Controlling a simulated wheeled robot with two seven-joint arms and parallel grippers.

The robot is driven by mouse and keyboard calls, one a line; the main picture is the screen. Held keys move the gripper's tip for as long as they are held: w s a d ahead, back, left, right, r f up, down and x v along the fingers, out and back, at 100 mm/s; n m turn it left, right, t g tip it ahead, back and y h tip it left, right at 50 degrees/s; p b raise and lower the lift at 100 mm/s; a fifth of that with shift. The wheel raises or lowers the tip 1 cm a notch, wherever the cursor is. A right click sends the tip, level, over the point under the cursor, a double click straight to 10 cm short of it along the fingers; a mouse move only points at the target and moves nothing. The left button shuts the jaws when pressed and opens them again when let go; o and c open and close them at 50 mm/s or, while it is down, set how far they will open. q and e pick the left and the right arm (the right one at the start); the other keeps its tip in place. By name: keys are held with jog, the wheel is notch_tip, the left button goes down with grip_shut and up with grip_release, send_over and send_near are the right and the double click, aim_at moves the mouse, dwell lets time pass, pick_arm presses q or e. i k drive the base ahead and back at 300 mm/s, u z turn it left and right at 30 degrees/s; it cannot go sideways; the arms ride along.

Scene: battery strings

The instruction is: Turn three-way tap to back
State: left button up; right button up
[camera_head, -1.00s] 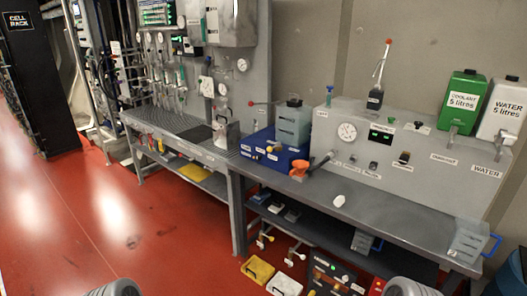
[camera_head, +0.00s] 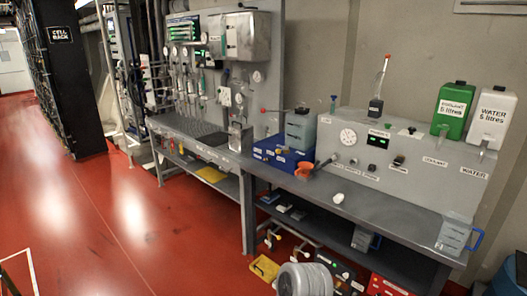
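An orange fitting (camera_head: 304,171) sits at the front of the grey panel box (camera_head: 417,158), beside a short grey nozzle. It may be the three-way tap, but I cannot tell for sure, nor read which way it points. A red-tipped lever (camera_head: 264,110) stands out near the blue tray, and a round gauge (camera_head: 348,137) and a green display (camera_head: 377,141) are on the box. Neither of my grippers is in view; only a rounded grey part of my own arm shows at the bottom edge.
The grey bench (camera_head: 385,210) runs along the wall. A green coolant can (camera_head: 453,110), a white water can (camera_head: 491,117) and a clear jug (camera_head: 455,236) are at its right. A blue tray (camera_head: 282,152) is further left. The red floor (camera_head: 130,220) at left is clear.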

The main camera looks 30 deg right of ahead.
aim_at(278, 150)
jog(key=u, duration=0.1)
jog(key=i, duration=1.75)
jog(key=z, duration=0.3)
